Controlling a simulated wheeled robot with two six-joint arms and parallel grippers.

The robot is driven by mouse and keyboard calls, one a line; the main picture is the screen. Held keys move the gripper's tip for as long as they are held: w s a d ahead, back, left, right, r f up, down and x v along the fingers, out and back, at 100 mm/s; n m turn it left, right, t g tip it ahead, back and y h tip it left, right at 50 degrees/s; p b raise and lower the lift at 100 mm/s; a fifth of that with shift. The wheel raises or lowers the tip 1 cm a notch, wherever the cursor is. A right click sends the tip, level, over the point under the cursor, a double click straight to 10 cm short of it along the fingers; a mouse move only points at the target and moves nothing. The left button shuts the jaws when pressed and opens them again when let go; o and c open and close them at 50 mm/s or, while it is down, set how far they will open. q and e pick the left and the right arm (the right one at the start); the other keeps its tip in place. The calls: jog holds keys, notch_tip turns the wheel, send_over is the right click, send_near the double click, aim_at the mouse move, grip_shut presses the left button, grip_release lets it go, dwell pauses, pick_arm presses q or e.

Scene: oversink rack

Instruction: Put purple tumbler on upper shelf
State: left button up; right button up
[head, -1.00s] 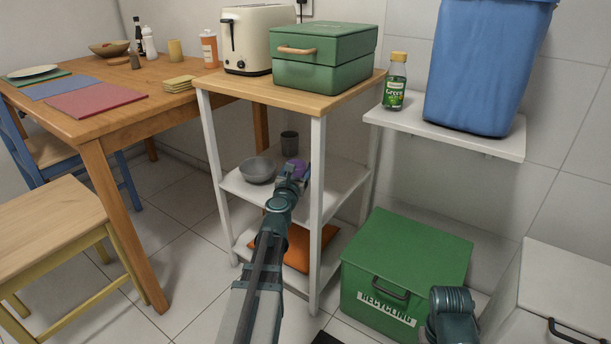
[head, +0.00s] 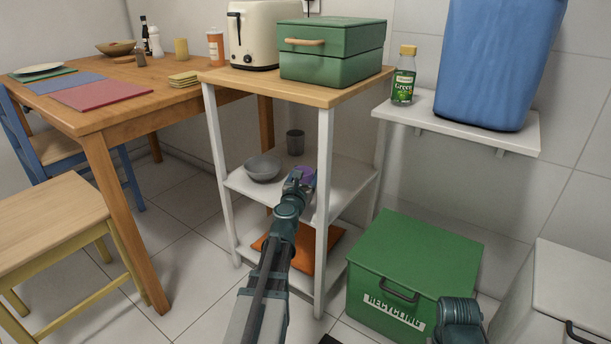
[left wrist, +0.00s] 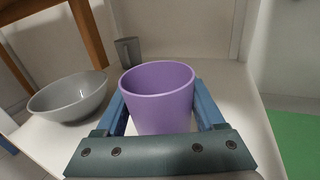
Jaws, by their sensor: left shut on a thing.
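The purple tumbler (left wrist: 157,98) stands upright between the fingers of my left gripper (left wrist: 165,115) in the left wrist view. The gripper is shut on it. In the head view the tumbler (head: 306,175) is mostly hidden behind my left gripper (head: 298,184).
On the same shelf, a grey bowl (head: 263,168) is left of the tumbler and a dark grey cup (head: 295,142) stands behind. The wooden rack top (head: 325,95) is overhead. An orange item (head: 304,250) lies on the lower shelf. A green recycling box (head: 420,255) stands at the right.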

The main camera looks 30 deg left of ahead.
pick_arm(q)
jog(key=o, duration=1.3)
jog(key=shift+r, duration=0.1)
